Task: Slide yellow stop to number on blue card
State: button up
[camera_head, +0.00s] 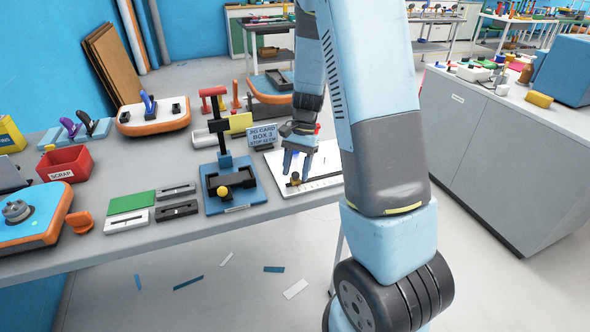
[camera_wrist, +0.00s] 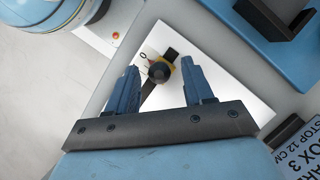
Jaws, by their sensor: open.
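The blue card (camera_head: 262,135) stands at the back of the bench and reads "JIG CARD BOX 3 STOP 12 CM"; part of it shows upside down in the wrist view (camera_wrist: 302,150). The yellow stop (camera_wrist: 168,58) has a black knob and sits on a dark rail across a white board (camera_wrist: 205,60). The board also shows in the head view (camera_head: 325,178). My gripper (camera_head: 298,160) is over the board, with its fingers open. In the wrist view my gripper (camera_wrist: 163,82) has the stop's knob between its fingers, with gaps on both sides. The scale's numbers are mostly unreadable.
A blue jig with a black upright and red handle (camera_head: 220,145) stands left of the board. Black and white blocks (camera_head: 176,190), a green plate (camera_head: 131,202) and a red scrap bin (camera_head: 66,163) lie farther left. Floor scraps lie below.

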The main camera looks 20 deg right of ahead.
jog(key=shift+f, duration=0.1)
jog(key=shift+c, duration=0.4)
grip_shut()
